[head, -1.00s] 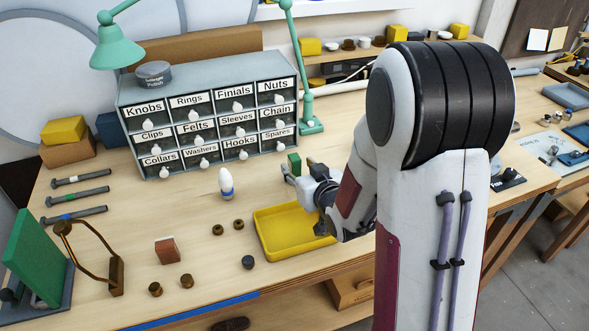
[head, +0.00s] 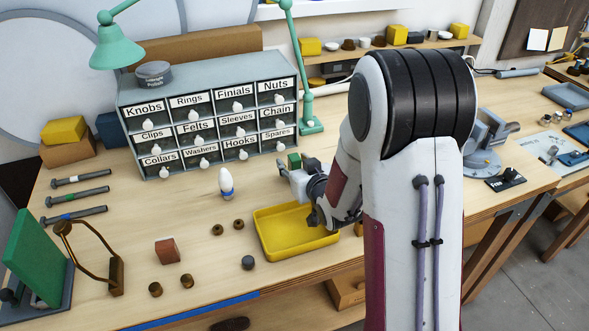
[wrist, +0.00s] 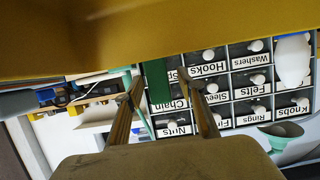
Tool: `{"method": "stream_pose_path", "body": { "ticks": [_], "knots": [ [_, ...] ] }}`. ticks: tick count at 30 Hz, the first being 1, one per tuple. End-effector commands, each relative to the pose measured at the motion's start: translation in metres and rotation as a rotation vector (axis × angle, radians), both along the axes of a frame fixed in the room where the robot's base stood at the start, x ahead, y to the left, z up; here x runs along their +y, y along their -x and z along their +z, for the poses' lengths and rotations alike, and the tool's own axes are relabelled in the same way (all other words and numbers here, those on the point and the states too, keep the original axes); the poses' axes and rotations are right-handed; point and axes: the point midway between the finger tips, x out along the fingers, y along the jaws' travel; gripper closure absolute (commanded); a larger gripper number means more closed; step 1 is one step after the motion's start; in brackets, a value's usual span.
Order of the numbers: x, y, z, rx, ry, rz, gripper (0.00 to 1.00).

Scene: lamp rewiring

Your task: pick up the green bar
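The green bar (head: 294,160) stands upright on the bench in front of the drawer cabinet, partly hidden by my gripper in the head view. In the wrist view, the bar (wrist: 157,82) appears in the gap between my two fingertips, with space on both sides. My gripper (head: 284,169) is low, near the far edge of the yellow tray, pointing toward the bar. In the wrist view my gripper (wrist: 160,78) is open and holds nothing. I cannot tell whether the bar is between the fingertips or just beyond them.
The yellow tray (head: 268,243) lies below my wrist; its side fills the top of the wrist view. The labelled drawer cabinet (head: 150,112) stands behind the bar. A white bulb-shaped piece (head: 226,184) stands to the left.

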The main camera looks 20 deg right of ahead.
Motion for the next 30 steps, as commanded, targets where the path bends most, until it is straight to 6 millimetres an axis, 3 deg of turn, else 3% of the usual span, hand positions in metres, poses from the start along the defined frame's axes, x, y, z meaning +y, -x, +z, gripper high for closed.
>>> {"method": "stream_pose_path", "body": {
  "ticks": [2,6,20,30],
  "knots": [
    [0.000,0.000,0.000,0.000,0.000,0.000,0.64],
    [0.000,0.000,0.000,0.000,0.000,0.000,1.00],
    [0.000,0.000,0.003,-0.002,0.000,0.000,1.00],
    [0.000,0.000,0.024,-0.004,0.001,0.000,1.00]
  ]
}}
